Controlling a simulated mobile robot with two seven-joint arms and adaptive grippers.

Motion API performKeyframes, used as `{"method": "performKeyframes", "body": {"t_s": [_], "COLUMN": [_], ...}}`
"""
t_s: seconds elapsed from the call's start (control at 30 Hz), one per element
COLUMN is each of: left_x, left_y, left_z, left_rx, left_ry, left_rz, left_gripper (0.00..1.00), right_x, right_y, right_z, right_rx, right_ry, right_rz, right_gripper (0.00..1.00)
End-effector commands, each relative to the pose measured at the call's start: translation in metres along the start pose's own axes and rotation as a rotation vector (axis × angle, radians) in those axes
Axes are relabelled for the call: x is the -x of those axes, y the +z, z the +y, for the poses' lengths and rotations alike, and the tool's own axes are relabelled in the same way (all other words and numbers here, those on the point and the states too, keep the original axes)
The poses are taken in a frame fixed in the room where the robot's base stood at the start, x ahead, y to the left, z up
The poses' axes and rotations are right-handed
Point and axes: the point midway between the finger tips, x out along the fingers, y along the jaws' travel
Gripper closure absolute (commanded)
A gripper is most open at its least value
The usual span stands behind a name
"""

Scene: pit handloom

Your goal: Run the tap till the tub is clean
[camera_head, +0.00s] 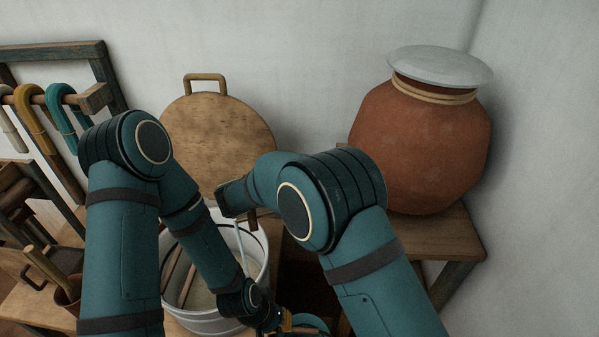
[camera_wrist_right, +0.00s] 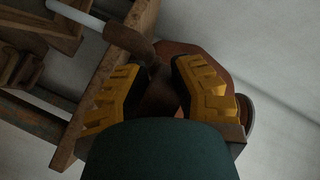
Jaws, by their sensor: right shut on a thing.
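The pale tub (camera_head: 205,322) stands low in the head view, partly behind my arms, with wooden sticks and cloudy-looking contents inside. A thin white stream (camera_head: 241,252) falls into it; the stream also shows in the right wrist view (camera_wrist_right: 76,14), leaving a brown tap spout (camera_wrist_right: 128,40). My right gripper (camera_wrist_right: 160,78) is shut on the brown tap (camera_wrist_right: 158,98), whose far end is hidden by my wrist. In the head view that gripper is hidden behind my own arm. My left gripper (camera_head: 280,320) is at the tub's lower right edge; its fingers are too unclear to read.
A terracotta jar (camera_head: 425,145) with a grey lid (camera_head: 440,66) stands on a wooden stand (camera_head: 455,235) at the right. A round wooden board (camera_head: 220,130) leans on the wall. A rack with hooked canes (camera_head: 32,115) and a pot (camera_head: 68,292) are at the left.

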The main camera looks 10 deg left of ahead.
Motion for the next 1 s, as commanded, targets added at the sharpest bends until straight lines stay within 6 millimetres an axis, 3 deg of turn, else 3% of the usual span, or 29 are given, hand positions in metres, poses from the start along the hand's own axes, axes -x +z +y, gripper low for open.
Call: {"method": "performKeyframes", "body": {"t_s": [0.63, 0.67, 0.73, 1.0], "left_x": [0.0013, 0.0013, 0.0013, 0.0013], "left_y": [0.0003, 0.0003, 0.0003, 0.0002], "left_z": [0.0005, 0.0005, 0.0005, 0.0005], "left_rx": [0.000, 0.000, 0.000, 0.000], "left_ry": [0.000, 0.000, 0.000, 0.000], "left_rz": [-0.001, -0.001, -0.001, -0.001], "left_gripper": [1.00, 1.00, 1.00, 1.00], "right_x": [-0.0047, -0.0047, -0.0044, -0.0025], "right_y": [-0.0018, -0.0019, -0.0017, -0.0003], "right_z": [-0.0015, -0.0015, -0.0014, -0.0010], "right_rx": [-0.013, -0.013, -0.013, -0.011], "right_ry": [0.025, 0.025, 0.025, 0.025], "right_rz": [0.050, 0.050, 0.049, 0.045], "right_gripper": [1.00, 0.67, 0.44, 0.44]}}
